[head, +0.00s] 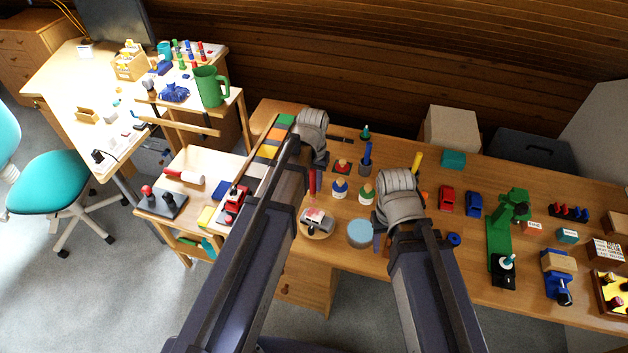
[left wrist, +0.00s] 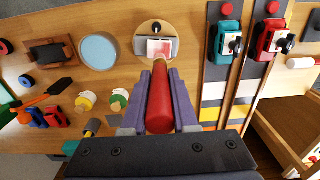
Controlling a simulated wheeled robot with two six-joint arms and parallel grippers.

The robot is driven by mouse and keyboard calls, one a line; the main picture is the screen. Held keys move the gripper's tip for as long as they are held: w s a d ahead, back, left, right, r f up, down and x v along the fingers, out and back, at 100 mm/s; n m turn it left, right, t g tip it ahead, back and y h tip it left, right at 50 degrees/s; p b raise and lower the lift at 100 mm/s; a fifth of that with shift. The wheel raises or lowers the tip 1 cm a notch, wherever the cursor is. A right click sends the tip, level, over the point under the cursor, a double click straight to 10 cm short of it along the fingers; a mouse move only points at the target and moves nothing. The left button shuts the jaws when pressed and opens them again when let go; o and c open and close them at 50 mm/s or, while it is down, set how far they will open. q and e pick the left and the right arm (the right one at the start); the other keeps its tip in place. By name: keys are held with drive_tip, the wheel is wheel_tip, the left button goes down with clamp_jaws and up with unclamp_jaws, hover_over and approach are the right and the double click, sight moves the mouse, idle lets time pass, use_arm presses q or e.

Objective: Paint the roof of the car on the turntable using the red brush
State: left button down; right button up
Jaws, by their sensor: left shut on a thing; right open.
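The car (head: 317,220) stands on the round wooden turntable (head: 329,235). It is white and grey, with a reddish patch on its pale roof, seen also in the left wrist view (left wrist: 159,47). My left gripper (left wrist: 159,118) is shut on the red brush (left wrist: 160,100). The brush points at the car, and its tip overlaps the roof's near edge in the left wrist view; contact cannot be told. In the head view the brush (head: 312,183) shows just above the car. My right gripper (head: 378,238) is open beside the light-blue disc, its fingers mostly hidden by its wrist.
The light-blue round disc (head: 360,233) lies right of the turntable. Small pots, blue (head: 340,189) and green (head: 366,195), stand behind it. A red toy car (head: 446,200) and a green machine (head: 500,240) are farther right. Coloured strips (head: 266,151) lie left of my left arm.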

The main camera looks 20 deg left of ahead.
sight(313, 199)
use_arm(q)
drive_tip(key=shift+a+f+b, duration=0.3)
drive_tip(key=shift+d+f+b, duration=0.2)
drive_tip(key=shift+f+b, duration=0.45)
wheel_tip(313, 199, down, 4)
drive_tip(key=b, duration=0.4)
drive_tip(key=shift+a, duration=0.1)
drive_tip(key=shift+f+b, duration=1.1)
drive_tip(key=shift+r, duration=0.1)
drive_tip(key=shift+s+d+r, duration=0.1)
drive_tip(key=shift+s+d, duration=0.05)
drive_tip(key=shift+d, duration=0.65)
drive_tip(key=shift+s+d, duration=0.15)
drive_tip(key=shift+d, duration=0.6)
